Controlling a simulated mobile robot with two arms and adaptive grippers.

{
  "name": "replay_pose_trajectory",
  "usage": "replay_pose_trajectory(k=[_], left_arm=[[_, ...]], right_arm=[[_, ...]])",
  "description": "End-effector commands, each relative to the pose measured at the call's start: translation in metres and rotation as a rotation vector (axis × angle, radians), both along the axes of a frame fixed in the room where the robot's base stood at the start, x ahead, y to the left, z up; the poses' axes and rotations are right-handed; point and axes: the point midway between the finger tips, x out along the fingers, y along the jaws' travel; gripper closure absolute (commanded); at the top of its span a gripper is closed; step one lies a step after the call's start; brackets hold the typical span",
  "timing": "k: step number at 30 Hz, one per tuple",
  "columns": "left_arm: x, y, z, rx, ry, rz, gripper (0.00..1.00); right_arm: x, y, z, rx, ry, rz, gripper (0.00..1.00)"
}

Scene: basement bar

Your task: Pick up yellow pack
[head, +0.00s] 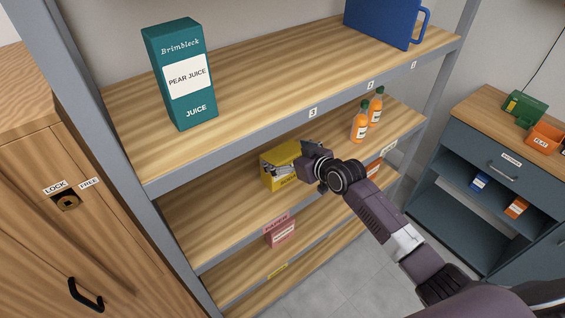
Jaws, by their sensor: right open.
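The yellow pack (279,170) lies on the second shelf from the top of the grey-framed shelving unit, near the middle of the view. My right arm comes in from the lower right, and my right gripper (307,149) is at the pack's upper right side, covering part of it. The gripper is open. I cannot tell whether its fingers touch the pack. My left gripper is not in view.
A teal juice carton (180,80) and a blue container (384,22) stand on the top shelf (270,75). Two orange bottles (361,121) stand right of the pack. A pink box (281,232) is lower down. A wooden cabinet (60,210) is left, a dark drawer unit (485,150) right.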

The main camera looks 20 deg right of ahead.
Motion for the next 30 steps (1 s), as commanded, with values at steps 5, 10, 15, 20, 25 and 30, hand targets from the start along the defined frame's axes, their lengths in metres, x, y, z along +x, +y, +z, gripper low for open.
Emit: replay_pose_trajectory(k=[5, 10, 15, 20, 25, 30], left_arm=[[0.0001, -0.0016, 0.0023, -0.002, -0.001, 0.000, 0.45], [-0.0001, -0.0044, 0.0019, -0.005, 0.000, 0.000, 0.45], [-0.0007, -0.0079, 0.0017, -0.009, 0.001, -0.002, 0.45], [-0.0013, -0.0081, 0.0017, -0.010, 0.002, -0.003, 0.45], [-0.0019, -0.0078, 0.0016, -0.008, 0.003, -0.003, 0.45], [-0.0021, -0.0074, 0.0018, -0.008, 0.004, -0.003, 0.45]], right_arm=[[0.0077, 0.0037, -0.0045, 0.000, 0.000, 0.001, 0.00], [0.0077, 0.0037, -0.0051, 0.000, 0.000, 0.001, 0.00], [0.0077, 0.0036, -0.0051, 0.000, 0.000, 0.001, 0.13], [0.0076, 0.0034, -0.0050, -0.001, 0.000, 0.000, 0.31], [0.0076, 0.0034, -0.0050, -0.001, 0.001, 0.000, 0.50], [0.0093, 0.0035, -0.0004, 0.001, -0.009, 0.000, 0.64]])
